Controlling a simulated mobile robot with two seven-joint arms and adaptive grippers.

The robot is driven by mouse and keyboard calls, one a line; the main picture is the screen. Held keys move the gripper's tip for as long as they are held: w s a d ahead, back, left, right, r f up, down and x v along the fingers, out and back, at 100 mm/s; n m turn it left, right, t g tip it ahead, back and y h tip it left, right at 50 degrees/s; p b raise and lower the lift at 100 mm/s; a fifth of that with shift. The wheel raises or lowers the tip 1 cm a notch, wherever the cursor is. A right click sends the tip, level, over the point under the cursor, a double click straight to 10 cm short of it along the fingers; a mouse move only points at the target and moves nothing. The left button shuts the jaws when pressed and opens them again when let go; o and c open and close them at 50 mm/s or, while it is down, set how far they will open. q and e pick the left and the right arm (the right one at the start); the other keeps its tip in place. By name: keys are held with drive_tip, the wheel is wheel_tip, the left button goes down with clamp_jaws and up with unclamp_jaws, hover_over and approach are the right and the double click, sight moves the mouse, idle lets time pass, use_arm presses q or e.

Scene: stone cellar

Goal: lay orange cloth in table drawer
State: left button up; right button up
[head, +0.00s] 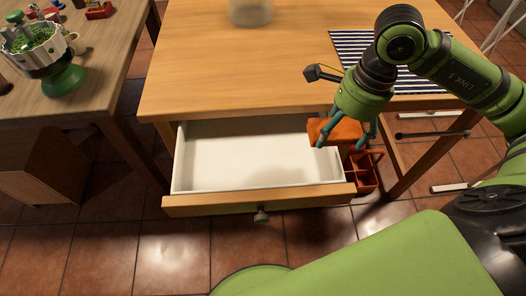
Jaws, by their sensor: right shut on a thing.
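The table drawer (259,200) is pulled open below the front edge of the wooden table (220,75). Its white inside is empty where I can see it. My right gripper (344,138) is shut on the orange cloth (335,130), which looks folded into a block. It holds the cloth at the drawer's right side, by the right wall; I cannot tell how high it is above the drawer. My left gripper is not in view.
A red divided crate (367,176) stands below, right of the drawer. A striped mat (347,45) and a blurred clear vessel (250,12) are on the table. A side table (105,60) at left bears a green-footed planter (62,80).

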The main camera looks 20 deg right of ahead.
drive_tip(key=shift+s+a+f, duration=0.1)
drive_tip(key=shift+s, duration=0.25)
drive_tip(key=shift+w+a+f, duration=0.1)
drive_tip(key=shift+a+f, duration=0.05)
drive_tip(key=shift+a, duration=0.1)
drive_tip(key=p, duration=0.2)
hover_over(280, 155)
drive_tip(key=f, duration=0.6)
drive_tip(key=shift+s+d+f, duration=0.2)
drive_tip(key=shift+d, duration=0.05)
drive_tip(key=shift+w+a+f, duration=0.1)
drive_tip(key=shift+f, duration=0.1)
wheel_tip(280, 155, down, 3)
drive_tip(key=shift+f, duration=0.45)
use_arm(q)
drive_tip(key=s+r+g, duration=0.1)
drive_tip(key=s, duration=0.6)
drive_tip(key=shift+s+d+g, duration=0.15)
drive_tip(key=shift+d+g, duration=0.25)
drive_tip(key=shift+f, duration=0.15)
use_arm(e)
drive_tip(key=shift+f, duration=0.1)
